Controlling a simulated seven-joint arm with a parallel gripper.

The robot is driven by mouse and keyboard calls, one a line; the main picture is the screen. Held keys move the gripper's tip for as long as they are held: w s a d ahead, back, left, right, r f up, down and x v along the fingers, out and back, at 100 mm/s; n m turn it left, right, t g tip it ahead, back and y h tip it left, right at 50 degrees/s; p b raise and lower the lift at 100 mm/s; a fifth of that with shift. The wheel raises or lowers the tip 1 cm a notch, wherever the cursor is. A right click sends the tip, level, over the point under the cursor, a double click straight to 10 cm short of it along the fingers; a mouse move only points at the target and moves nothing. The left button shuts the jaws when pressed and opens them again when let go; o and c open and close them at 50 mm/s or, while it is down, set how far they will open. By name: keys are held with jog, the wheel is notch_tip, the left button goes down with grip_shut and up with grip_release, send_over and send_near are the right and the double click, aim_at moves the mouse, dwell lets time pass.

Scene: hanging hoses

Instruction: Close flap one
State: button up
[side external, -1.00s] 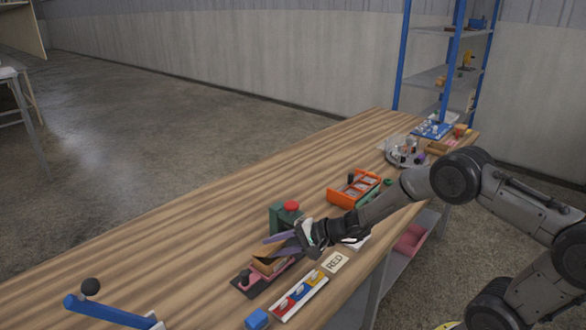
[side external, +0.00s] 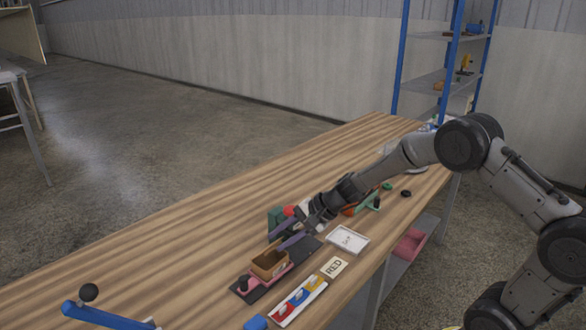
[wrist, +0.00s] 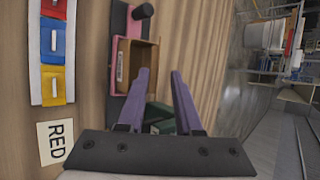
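A small open brown box (side external: 268,263) sits on a pink fixture (side external: 270,277) with a black knob, on a dark base plate. In the wrist view the brown box (wrist: 136,66) shows its open hollow and a small label on its side wall. I cannot tell which part is flap one. My gripper (side external: 288,240), with purple fingers, is beside the box on its far-right side in the side view. In the wrist view the fingers of my gripper (wrist: 160,82) are apart with nothing held between them. The left fingertip looks close to the box's edge; contact is unclear.
A green block with a red button (side external: 289,211) stands just behind my gripper. A panel of red, blue and yellow switches (side external: 299,299), a RED card (side external: 334,267) and a white framed card (side external: 347,239) lie nearer the table edge.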

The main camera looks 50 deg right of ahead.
jog(key=v, duration=1)
jog(key=s+a+r+n, duration=0.1)
jog(key=a+r, duration=0.3)
jog(key=r, duration=0.4)
jog(key=s+a+r+n, duration=0.1)
jog(key=a+r+n, duration=0.3)
jog(key=r, duration=0.4)
jog(key=shift+a+r, duration=0.4)
jog(key=shift+s, duration=0.1)
